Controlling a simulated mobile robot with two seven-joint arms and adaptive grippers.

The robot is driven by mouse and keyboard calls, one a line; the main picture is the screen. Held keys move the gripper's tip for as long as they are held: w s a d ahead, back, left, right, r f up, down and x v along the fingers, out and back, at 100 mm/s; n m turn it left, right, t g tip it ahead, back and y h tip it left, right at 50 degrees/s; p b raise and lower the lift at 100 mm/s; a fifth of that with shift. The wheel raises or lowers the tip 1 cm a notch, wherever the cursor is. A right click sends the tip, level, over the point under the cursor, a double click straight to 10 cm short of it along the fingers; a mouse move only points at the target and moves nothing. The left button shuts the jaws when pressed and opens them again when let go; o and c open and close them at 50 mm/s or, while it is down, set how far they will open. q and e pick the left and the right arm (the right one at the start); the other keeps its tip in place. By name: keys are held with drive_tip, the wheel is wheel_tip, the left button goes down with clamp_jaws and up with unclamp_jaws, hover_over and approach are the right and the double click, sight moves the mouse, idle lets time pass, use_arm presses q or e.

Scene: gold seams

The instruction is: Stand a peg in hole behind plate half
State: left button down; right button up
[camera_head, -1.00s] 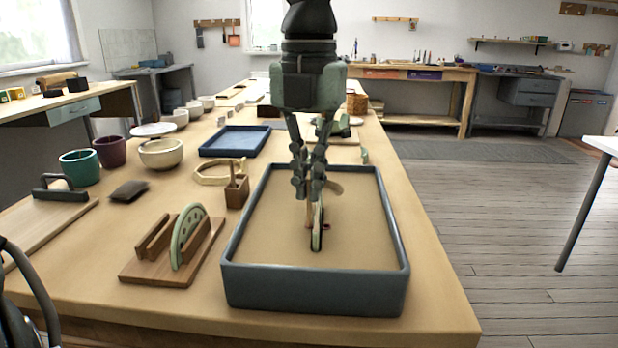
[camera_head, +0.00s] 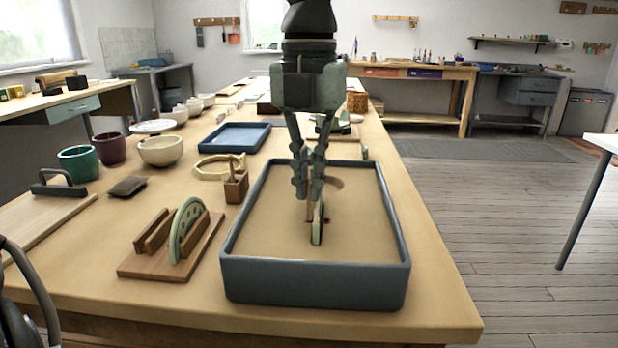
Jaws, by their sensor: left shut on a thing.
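My left gripper (camera_head: 311,196) reaches down into the blue-grey sand tray (camera_head: 315,282), its fingers close together on a thin brown peg (camera_head: 309,211). The peg is upright, its lower end at or just above the sand; I cannot tell which. A pale green plate half (camera_head: 317,232) stands edge-on in the sand right in front of the fingers. A small dark reddish spot (camera_head: 327,220), perhaps a hole, lies just right of it. The hole under the peg is largely hidden. Another green plate half (camera_head: 186,230) stands in a wooden rack (camera_head: 160,262) at left. My right gripper is not in view.
A small wooden box with pegs (camera_head: 236,187) stands just left of the tray. Behind it are a pale ring (camera_head: 214,170) and a blue tray (camera_head: 235,138). Bowls and cups line the left side. The sand around the fingers is mostly clear.

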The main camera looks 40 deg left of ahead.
use_arm(q)
drive_tip(key=c, duration=1.1)
unclamp_jaws()
drive_tip(key=shift+c, duration=0.2)
drive_tip(key=shift+r+p, duration=1.95)
drive_tip(key=shift+r, duration=1.05)
